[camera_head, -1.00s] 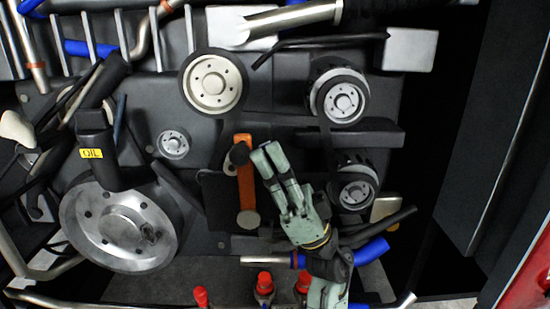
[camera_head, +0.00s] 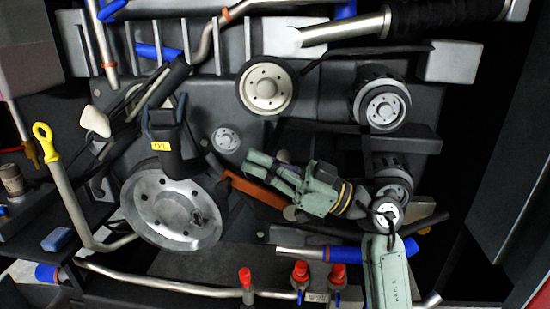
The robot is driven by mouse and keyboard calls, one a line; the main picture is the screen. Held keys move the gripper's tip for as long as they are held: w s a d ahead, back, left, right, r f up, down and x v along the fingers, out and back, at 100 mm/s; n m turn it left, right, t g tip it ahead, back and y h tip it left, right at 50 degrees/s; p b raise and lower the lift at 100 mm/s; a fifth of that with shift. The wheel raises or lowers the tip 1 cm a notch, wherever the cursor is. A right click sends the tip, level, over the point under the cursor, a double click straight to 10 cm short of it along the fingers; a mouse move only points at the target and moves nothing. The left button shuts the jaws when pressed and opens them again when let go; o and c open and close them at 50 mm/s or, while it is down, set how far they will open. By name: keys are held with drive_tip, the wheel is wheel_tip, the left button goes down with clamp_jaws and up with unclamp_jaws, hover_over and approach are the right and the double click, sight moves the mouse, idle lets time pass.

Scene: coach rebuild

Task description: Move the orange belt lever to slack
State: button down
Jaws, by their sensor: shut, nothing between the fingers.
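The orange belt lever (camera_head: 258,190) leans far over to the left, its pivot boss (camera_head: 290,213) at its lower right end. Its upper left end sits close to the large silver pulley (camera_head: 172,210); its knob is hidden or too dark to make out. My grey-green gripper (camera_head: 259,167) is shut and empty, pointing left just above the lever. I cannot tell whether its fingers touch the lever. No slack marking is readable.
A cream pulley (camera_head: 265,88) is above my gripper, and two smaller pulleys, upper (camera_head: 385,105) and lower (camera_head: 392,186), are to the right. Red-capped fittings (camera_head: 300,272) stand below. A yellow-handled dipstick (camera_head: 43,132) is at left.

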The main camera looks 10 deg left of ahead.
drive_tip(key=shift+w+a+f+h, duration=0.1)
drive_tip(key=shift+a+f+h, duration=0.65)
drive_tip(key=shift+a, duration=0.35)
drive_tip(key=shift+a+f+h, duration=0.65)
drive_tip(key=shift+a+f, duration=0.15)
drive_tip(key=shift+a, duration=0.25)
